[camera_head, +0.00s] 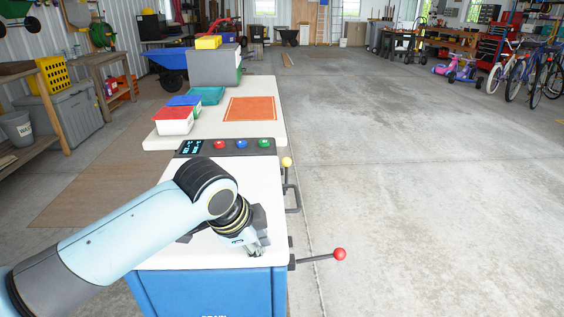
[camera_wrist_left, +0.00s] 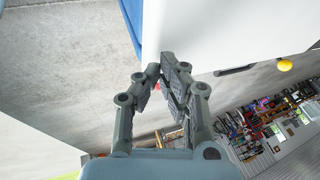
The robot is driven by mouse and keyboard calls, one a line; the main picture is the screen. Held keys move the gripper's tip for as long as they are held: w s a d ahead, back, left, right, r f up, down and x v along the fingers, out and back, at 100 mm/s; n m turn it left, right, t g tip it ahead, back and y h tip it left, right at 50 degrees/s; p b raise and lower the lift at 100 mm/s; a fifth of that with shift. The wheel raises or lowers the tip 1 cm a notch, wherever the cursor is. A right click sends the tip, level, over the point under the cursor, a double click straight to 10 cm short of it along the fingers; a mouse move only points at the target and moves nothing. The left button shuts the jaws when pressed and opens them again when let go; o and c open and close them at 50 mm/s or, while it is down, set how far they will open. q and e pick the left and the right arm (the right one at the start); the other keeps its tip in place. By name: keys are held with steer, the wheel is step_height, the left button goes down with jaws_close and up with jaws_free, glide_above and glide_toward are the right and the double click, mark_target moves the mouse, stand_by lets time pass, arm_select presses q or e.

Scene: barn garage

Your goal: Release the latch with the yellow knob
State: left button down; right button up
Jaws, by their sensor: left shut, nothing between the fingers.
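The yellow knob (camera_head: 286,161) is a small ball at the far right side of the white-topped blue cabinet (camera_head: 210,296). A dark bracket-shaped handle (camera_head: 295,198) sits just below it on the same side. In the left wrist view the yellow knob (camera_wrist_left: 285,65) is at the upper right, clear of the fingers. My left gripper (camera_head: 257,250) is over the near right part of the cabinet top, well short of the knob. In the wrist view its fingers (camera_wrist_left: 163,68) are together and hold nothing. My right gripper is out of view.
A lever with a red knob (camera_head: 339,254) sticks out at the cabinet's near right. A dark panel (camera_head: 225,147) with several coloured buttons crosses the top. Beyond it, a white table (camera_head: 265,93) holds bins and an orange mat (camera_head: 250,109). The floor to the right is clear.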

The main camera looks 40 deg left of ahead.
arm_select(q)
steer(key=w+a+m, duration=0.1)
steer(key=w+a, duration=0.1)
steer(key=w, duration=0.1)
steer(key=w+a+r+m, duration=0.1)
steer(key=w+a, duration=0.1)
steer(key=w, duration=0.1)
steer(key=w+a+r+m+t, duration=0.1)
steer(key=w+a+m, duration=0.1)
steer(key=w, duration=0.2)
steer(key=shift+a, duration=0.25)
steer(key=w+a+r+m+t, duration=0.1)
steer(key=w+a+r+m, duration=0.2)
steer(key=w+a+r, duration=0.2)
steer(key=w+a, duration=0.3)
steer(key=shift+w+a+t+y, duration=0.15)
steer(key=shift+t+y, duration=0.15)
steer(key=shift+y, duration=0.1)
steer(key=shift+f, duration=0.1)
